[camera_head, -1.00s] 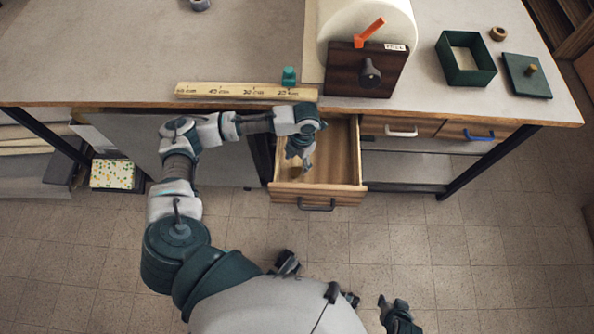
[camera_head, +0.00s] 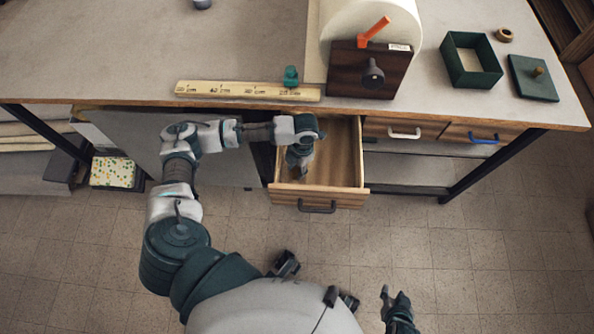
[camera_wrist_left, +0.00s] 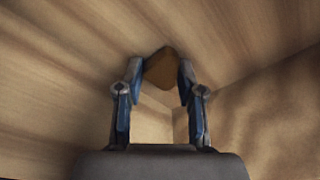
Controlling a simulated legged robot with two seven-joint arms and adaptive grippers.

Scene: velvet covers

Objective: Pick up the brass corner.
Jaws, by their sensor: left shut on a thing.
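My left gripper (camera_head: 301,174) reaches down into the open drawer (camera_head: 345,182) under the bench. In the left wrist view, its two fingers (camera_wrist_left: 160,75) are closed on the brass corner (camera_wrist_left: 160,68), a small brown-gold piece between the fingertips. Wooden drawer surfaces surround it there. In the head view the brass corner cannot be made out, as the gripper and wrist cover that spot. My right gripper (camera_head: 393,297) is low at the bottom of the head view, away from the drawer, with its fingers apart and nothing visible between them.
On the bench edge lie a wooden ruler (camera_head: 230,90) and a teal piece (camera_head: 291,76). A dark wooden block with a knob (camera_head: 345,70) stands before a white roll (camera_head: 350,18). An open green box (camera_head: 487,75) and its lid (camera_head: 525,70) are at right. Two shut drawers adjoin.

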